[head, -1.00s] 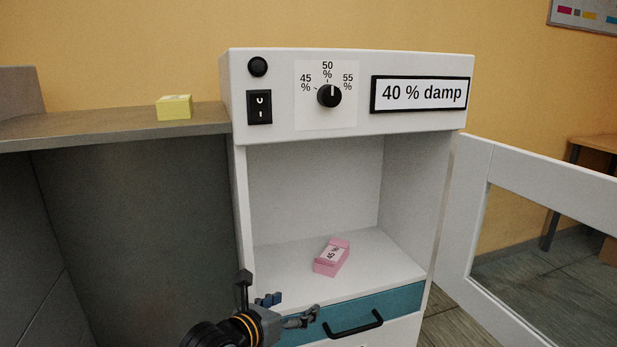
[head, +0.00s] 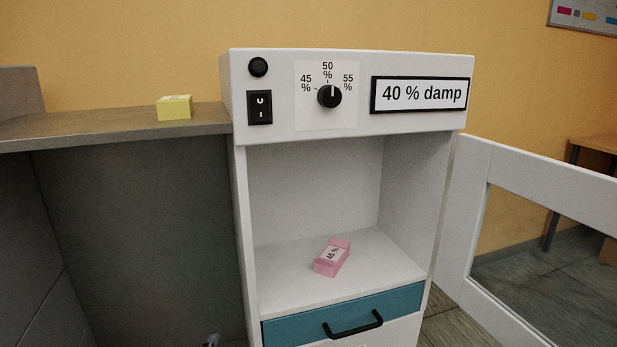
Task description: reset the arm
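Only a small grey piece, apparently the tip of my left gripper (head: 212,341), shows at the bottom edge of the head view, left of the cabinet. The rest of that arm is out of frame, and whether the gripper is open or shut does not show. My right gripper is not in view. A pink box (head: 331,258) with a "45 %" label lies inside the white cabinet (head: 237,200), on its floor. No gripper is near it.
The cabinet's glazed door (head: 463,220) stands open to the right. Its panel has a knob (head: 329,96), a rocker switch (head: 259,107) and a "40 % damp" display (head: 422,94). A teal drawer (head: 300,327) is below. A yellow box (head: 174,107) stands on the grey counter (head: 110,131).

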